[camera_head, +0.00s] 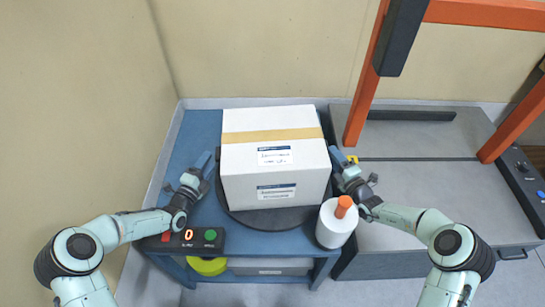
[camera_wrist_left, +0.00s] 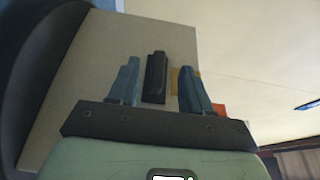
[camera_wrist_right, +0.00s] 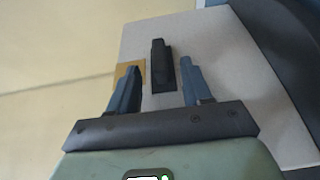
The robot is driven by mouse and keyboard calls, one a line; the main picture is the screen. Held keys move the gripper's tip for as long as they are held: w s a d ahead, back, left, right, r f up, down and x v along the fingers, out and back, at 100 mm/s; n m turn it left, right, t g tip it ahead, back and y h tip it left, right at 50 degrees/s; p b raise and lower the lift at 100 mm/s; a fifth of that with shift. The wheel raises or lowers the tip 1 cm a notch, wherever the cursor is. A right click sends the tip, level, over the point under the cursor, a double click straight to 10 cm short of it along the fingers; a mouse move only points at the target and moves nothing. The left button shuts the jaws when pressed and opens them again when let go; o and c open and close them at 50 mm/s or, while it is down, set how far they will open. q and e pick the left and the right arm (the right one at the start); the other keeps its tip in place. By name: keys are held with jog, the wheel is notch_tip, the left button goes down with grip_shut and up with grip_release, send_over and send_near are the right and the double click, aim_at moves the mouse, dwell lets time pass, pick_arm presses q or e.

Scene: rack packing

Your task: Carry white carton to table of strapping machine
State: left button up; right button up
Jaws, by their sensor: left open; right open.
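The white carton (camera_head: 268,178), with a tan tape strip across its top and printed labels, sits on a dark round turntable (camera_head: 252,216) on a blue bench. My left gripper (camera_head: 207,165) is open at the carton's left side, and my right gripper (camera_head: 340,163) is open at its right side. The carton's side faces fill much of the left wrist view (camera_wrist_left: 85,75) and right wrist view (camera_wrist_right: 205,45). A dark bar stands between the fingers in both wrist views (camera_wrist_left: 155,78) (camera_wrist_right: 162,66); I cannot tell whether the fingers touch it. The strapping machine's grey table (camera_head: 425,190) is to the right.
The machine's orange arch (camera_head: 362,105) rises over its table. A white bottle with an orange cap (camera_head: 335,226) stands at the bench's front right, close to my right arm. A control box (camera_head: 186,241) is at the front left. The machine table's front is clear.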

pick_arm(q)
jog(key=x, duration=0.6)
jog(key=shift+w+d, duration=0.2)
jog(key=shift+w, duration=0.15)
pick_arm(e)
jog(key=x, duration=0.3)
jog(key=shift+w+a, duration=0.15)
jog(key=shift+w, duration=0.25)
pick_arm(q)
jog(key=shift+c, duration=0.3)
pick_arm(e)
jog(key=shift+c, duration=0.3)
pick_arm(q)
grip_shut()
pick_arm(e)
grip_shut()
pick_arm(q)
jog(key=shift+r, duration=0.3)
pick_arm(e)
jog(key=shift+r, duration=0.3)
